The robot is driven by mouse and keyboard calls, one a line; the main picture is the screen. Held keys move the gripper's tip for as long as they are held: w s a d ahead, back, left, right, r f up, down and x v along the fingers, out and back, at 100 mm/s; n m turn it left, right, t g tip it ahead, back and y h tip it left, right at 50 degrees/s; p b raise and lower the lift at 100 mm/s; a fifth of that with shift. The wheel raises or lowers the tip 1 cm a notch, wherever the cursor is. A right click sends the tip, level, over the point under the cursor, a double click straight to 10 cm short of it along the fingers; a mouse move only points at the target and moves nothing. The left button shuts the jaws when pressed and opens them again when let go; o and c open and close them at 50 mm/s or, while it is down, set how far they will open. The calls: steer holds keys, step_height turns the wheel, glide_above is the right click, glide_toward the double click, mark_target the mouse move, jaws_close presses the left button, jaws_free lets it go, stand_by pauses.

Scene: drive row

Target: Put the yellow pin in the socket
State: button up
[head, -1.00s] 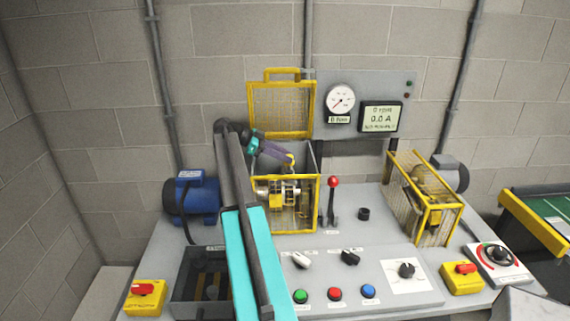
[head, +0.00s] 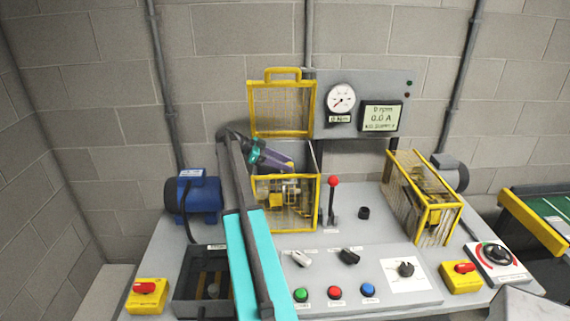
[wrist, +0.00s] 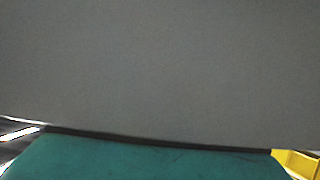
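My gripper (head: 291,168) reaches into the open-topped guard box (head: 316,205) with yellow mesh front, at the middle of the bench in the head view. Its fingertips are hidden or too small to read, so I cannot tell whether it is open or holds anything. A yellow block (head: 277,200) and metal parts show through the mesh below the gripper. I cannot make out the yellow pin for certain. A short black cylinder (head: 364,213) stands on the bench right of the red-knobbed lever; I cannot tell whether it is the socket. The wrist view is mostly a close grey surface (wrist: 160,70).
The raised yellow mesh lid (head: 281,108) stands behind the box. A red-knobbed lever (head: 332,200) is just right of it. A second yellow guard (head: 425,200) is farther right. A blue motor (head: 193,195) is at left, and a dark tray (head: 197,285) at front left.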

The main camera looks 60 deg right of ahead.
steer(key=shift+r, duration=0.1)
stand_by(0.3)
steer(key=b+v, duration=0.4)
steer(key=v, duration=0.8)
stand_by(0.6)
